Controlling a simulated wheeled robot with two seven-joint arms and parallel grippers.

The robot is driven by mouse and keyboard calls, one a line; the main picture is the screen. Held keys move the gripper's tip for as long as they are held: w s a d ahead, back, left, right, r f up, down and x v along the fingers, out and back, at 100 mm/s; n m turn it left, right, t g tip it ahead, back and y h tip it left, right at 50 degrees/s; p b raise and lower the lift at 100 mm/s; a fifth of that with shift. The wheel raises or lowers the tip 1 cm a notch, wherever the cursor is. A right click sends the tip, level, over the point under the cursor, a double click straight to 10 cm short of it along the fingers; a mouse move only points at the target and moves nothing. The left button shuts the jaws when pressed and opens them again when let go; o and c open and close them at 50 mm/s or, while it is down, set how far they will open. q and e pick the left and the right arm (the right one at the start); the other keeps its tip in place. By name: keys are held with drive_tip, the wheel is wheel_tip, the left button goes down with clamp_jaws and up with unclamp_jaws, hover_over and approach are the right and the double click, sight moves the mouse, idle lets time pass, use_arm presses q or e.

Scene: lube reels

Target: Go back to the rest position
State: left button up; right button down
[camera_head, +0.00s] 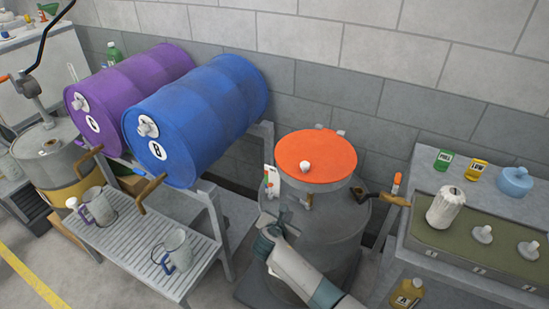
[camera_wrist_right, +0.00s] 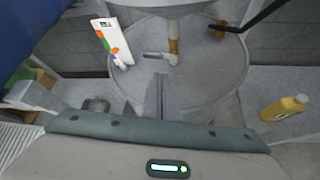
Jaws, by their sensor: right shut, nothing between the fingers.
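My right gripper (camera_head: 283,219) is shut and empty in front of the grey drum (camera_head: 335,245) with the orange round lid (camera_head: 315,158). In the right wrist view its closed fingers (camera_wrist_right: 161,88) point at the drum's side, just below a small tap with a brass-coloured stem (camera_wrist_right: 173,48). I cannot tell whether the fingertips touch the drum. A white card with coloured marks (camera_wrist_right: 105,42) is beside the tap. My left gripper is not in view.
A purple barrel (camera_head: 130,88) and a blue barrel (camera_head: 200,115) lie on a rack at the left, above a slatted shelf (camera_head: 130,245) with metal jugs. A bench (camera_head: 480,185) with bottles and a white ribbed part stands at the right. A yellow bottle (camera_head: 407,293) is below it.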

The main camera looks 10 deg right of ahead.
drive_tip(key=s+d+f+m+g+y+b, duration=0.1)
drive_tip(key=s+d+f+m+g+b, duration=0.15)
drive_tip(key=s+f, duration=0.75)
drive_tip(key=s+d+f+m+g+y+b, duration=0.1)
drive_tip(key=s+f+m, duration=0.4)
drive_tip(key=f, duration=0.8)
drive_tip(key=s+d+f+m+g+y+b, duration=0.1)
drive_tip(key=s+d+f+m+g+b, duration=0.15)
drive_tip(key=s+f, duration=0.85)
drive_tip(key=s+d+f+m+g+b, duration=0.1)
drive_tip(key=s+f+m, duration=0.4)
drive_tip(key=s, duration=0.8)
drive_tip(key=s+d+f+m+g+y+b, duration=0.1)
drive_tip(key=s+d+f+m, duration=0.2)
drive_tip(key=s, duration=0.9)
drive_tip(key=s+d+f+m+g+b, duration=0.1)
drive_tip(key=s+d+f+m+b, duration=0.1)
drive_tip(key=s+f+m, duration=0.5)
drive_tip(key=s+f, duration=0.4)
drive_tip(key=s, duration=0.2)
drive_tip(key=shift+s+d+y, duration=0.35)
drive_tip(key=shift+d+y, duration=0.05)
drive_tip(key=shift+a, duration=0.1)
